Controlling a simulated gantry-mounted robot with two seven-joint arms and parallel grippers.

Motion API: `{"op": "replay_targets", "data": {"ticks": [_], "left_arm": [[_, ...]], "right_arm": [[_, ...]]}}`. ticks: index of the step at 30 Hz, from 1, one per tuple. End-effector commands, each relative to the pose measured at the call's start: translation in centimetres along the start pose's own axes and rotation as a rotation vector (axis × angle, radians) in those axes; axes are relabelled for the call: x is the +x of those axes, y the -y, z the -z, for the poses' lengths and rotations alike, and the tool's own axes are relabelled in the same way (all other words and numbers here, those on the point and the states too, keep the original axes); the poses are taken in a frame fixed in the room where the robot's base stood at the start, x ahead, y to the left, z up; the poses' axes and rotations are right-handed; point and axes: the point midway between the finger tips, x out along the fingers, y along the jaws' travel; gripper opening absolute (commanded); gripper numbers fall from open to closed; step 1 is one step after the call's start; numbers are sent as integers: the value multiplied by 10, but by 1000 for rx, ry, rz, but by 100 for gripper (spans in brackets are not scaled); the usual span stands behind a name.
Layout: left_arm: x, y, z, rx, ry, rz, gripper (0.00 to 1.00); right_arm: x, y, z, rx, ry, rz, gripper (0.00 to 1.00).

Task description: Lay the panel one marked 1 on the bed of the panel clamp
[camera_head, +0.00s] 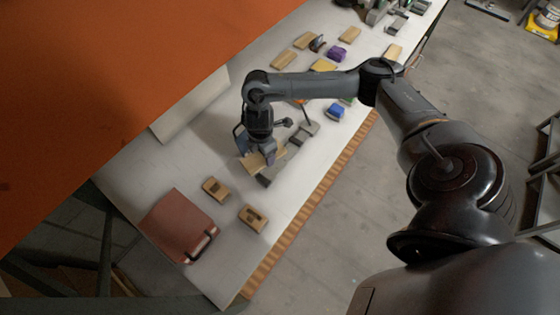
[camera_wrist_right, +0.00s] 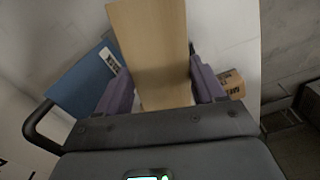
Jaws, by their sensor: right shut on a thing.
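My right gripper (camera_head: 268,158) is over the white bench and shut on a light wooden panel (camera_head: 252,162). The panel also shows in the wrist view (camera_wrist_right: 150,45), between the purple fingers; I can read no number on it. A grey device (camera_head: 304,132), which looks like the panel clamp, stands on the bench just beyond the gripper. A low grey part (camera_head: 267,180) shows beside and under the gripper, partly hidden by it. I cannot tell whether the panel touches it. My left gripper is not in view.
A blue labelled thing (camera_wrist_right: 82,82) is beside the gripper. Purple (camera_head: 337,54) and blue (camera_head: 335,111) items and several wooden pieces lie farther along the bench.

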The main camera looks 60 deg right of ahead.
Motion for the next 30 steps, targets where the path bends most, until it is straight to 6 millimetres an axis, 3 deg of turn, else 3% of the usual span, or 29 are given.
{"op": "replay_targets", "data": {"ticks": [3,10,22,30], "left_arm": [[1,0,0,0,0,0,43],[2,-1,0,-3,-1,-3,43],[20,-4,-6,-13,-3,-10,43],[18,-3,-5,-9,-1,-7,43]], "right_arm": [[1,2,-30,-106,2,3,36],[-2,2,-59,-245,-1,2,36],[50,3,-66,-284,-4,4,36],[64,2,-66,-284,-2,2,36]]}}
